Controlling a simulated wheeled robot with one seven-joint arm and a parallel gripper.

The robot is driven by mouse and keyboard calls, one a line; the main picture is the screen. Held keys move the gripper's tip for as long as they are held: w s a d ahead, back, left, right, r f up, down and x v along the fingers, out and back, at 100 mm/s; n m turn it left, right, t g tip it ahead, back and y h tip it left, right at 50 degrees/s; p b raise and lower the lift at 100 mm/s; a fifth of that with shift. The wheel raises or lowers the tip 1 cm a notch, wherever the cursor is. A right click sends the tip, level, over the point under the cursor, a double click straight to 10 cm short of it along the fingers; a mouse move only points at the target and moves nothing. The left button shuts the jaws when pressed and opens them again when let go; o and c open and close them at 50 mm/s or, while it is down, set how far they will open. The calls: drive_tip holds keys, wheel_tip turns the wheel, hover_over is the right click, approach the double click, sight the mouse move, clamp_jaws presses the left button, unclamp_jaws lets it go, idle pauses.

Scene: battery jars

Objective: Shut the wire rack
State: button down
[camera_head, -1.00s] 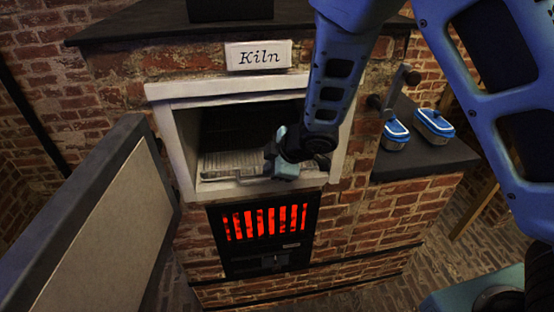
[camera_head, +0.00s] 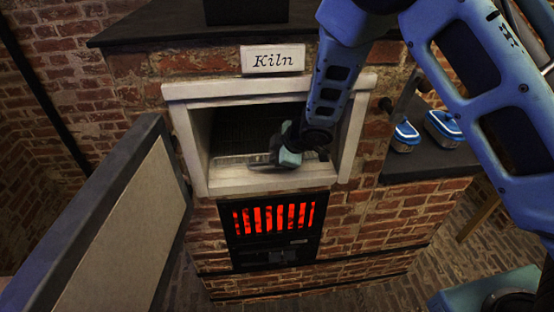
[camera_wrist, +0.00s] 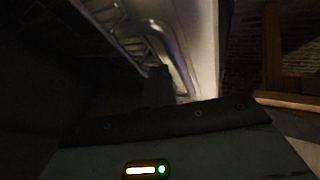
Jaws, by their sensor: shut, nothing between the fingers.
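The wire rack (camera_head: 238,160) is inside the kiln's opening, and its pale front edge shows just behind the white sill. In the wrist view, pale metal bars and a curved rod (camera_wrist: 172,48) show close up; they look like the rack and its handle. My gripper (camera_head: 272,159) is shut and empty at the front of the rack, inside the opening. It is close to the rack's front, but I cannot tell whether it touches. My wrist and arm hide the rack's right part. The rack's back is lost in the dark.
The kiln's white frame (camera_head: 184,140) surrounds the opening closely. Its door (camera_head: 120,225) stands open at the left. A glowing fire grate (camera_head: 272,218) is below. Blue-lidded containers (camera_head: 443,126) stand on a dark ledge at the right.

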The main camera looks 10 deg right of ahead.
drive_tip(key=shift+w+r, duration=0.1)
drive_tip(key=shift+w, duration=0.25)
drive_tip(key=shift+d+r, duration=0.1)
drive_tip(key=shift+r, duration=0.05)
